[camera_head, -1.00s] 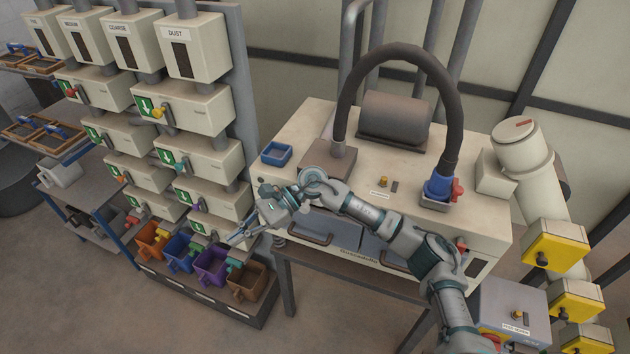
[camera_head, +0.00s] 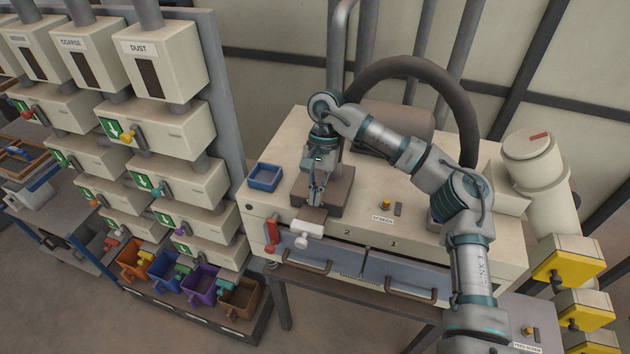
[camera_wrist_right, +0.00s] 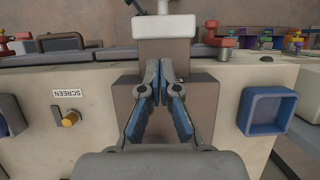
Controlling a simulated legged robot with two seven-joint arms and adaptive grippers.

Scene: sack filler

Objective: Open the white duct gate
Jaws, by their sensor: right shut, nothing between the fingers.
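A white handle (camera_head: 309,229), which I take to be the white duct gate's, sits at the front edge of the cream screen machine (camera_head: 451,232), by a brown duct block (camera_head: 336,190). In the right wrist view the white handle (camera_wrist_right: 163,26) is just beyond my fingertips, with a gap that is hard to judge. My right gripper (camera_head: 316,199) points down above the brown block, behind the handle. Its fingers (camera_wrist_right: 160,68) are shut and empty. My left gripper is not in view.
A red handle (camera_head: 271,236) is left of the white one. A blue tray (camera_head: 264,177) sits on the machine's left corner. Drawers with handles (camera_head: 308,265) line its front. Cream chute boxes (camera_head: 165,62) and coloured bins (camera_head: 201,284) stand at left.

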